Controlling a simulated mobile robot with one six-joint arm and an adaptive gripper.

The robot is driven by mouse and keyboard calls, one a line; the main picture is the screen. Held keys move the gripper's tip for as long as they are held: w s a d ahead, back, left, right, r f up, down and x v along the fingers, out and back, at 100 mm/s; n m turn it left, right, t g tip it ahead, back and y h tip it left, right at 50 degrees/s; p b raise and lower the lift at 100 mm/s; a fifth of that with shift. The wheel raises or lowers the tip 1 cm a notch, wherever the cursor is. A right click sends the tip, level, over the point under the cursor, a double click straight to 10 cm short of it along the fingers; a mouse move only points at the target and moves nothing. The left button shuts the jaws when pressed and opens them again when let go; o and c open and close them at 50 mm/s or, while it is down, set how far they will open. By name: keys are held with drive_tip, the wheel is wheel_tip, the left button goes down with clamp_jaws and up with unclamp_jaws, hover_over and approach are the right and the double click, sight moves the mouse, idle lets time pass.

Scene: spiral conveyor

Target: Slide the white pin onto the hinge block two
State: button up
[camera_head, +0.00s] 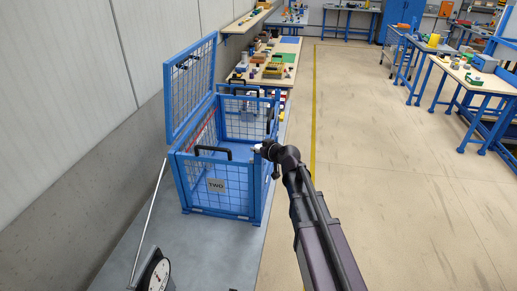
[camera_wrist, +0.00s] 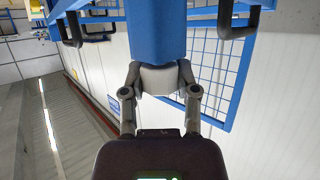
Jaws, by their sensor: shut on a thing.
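My gripper (camera_head: 262,150) is at the right side of a blue wire cage (camera_head: 215,209) with a "TWO" plate (camera_head: 216,185). In the wrist view my gripper (camera_wrist: 160,90) is shut on the white pin (camera_wrist: 160,79), which shows as a pale rounded piece between the fingers. The pin's far end is hidden by a blue bar (camera_wrist: 158,30) right beyond it. I cannot tell whether pin and bar touch. In the head view a small white spot shows at my gripper's tip. I cannot make out hinge block two for certain.
The cage's mesh lid (camera_head: 190,88) stands open at the left, near the wall. Black handles (camera_head: 212,151) stick up from the cage. A bench with parts (camera_head: 270,60) stands behind it. The floor to the right (camera_head: 400,200) is clear.

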drive_tip(key=shift+f, duration=0.25)
drive_tip(key=o, duration=1)
drive_tip(key=shift+o, duration=0.2)
